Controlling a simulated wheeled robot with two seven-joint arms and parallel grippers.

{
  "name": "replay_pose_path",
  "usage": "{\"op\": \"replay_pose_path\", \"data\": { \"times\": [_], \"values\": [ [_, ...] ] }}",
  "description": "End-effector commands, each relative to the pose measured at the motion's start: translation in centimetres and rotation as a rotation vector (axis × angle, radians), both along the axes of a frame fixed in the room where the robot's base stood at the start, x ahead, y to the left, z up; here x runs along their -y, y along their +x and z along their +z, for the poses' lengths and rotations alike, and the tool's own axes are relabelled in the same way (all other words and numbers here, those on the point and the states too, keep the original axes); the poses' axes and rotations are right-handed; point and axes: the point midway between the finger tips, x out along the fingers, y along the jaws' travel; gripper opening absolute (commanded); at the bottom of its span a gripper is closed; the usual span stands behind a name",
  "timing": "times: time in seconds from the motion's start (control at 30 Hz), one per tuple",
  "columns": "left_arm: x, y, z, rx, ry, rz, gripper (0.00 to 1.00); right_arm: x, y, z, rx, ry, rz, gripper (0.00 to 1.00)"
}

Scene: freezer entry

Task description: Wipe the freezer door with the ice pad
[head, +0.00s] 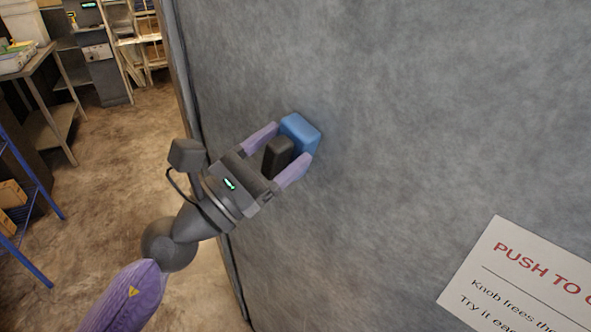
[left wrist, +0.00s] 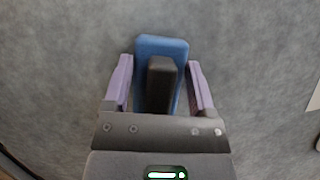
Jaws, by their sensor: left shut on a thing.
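The ice pad is a blue block (head: 301,131) with a black handle (head: 277,156) on its near side. My left gripper (head: 276,152) is shut on it, with a purple finger at each side. The blue block is at the grey freezer door (head: 400,110), and its far face looks to be against the surface, though the contact itself is hidden. In the left wrist view the blue pad (left wrist: 162,46) and black handle (left wrist: 161,80) sit between the fingers (left wrist: 160,85), with the door behind. My right gripper is in neither view.
A white sign (head: 525,285) with red "PUSH TO" lettering is on the door at the lower right. The door's left edge runs down behind my left arm. A metal table (head: 45,60), shelving and a blue rack (head: 25,160) stand at the left. Brown floor lies open between.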

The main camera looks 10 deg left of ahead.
Motion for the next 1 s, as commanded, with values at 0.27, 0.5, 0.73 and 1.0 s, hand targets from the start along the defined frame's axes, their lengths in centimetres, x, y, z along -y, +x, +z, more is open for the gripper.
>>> {"op": "replay_pose_path", "data": {
  "times": [0.27, 0.5, 0.73, 1.0],
  "values": [
    [-1.4, 1.1, -0.3, 0.0, 0.001, 0.002, 0.25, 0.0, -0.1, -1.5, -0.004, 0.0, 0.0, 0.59],
    [-3.4, 2.5, -0.4, -0.002, 0.001, 0.001, 0.25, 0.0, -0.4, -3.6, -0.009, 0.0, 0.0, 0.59],
    [-3.6, 2.6, 0.0, -0.001, -0.001, 0.0, 0.25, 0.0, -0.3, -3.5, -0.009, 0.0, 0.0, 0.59],
    [-5.1, 0.7, -0.3, -0.002, 0.001, 0.002, 0.25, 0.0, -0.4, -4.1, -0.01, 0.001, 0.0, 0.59]
  ]
}}
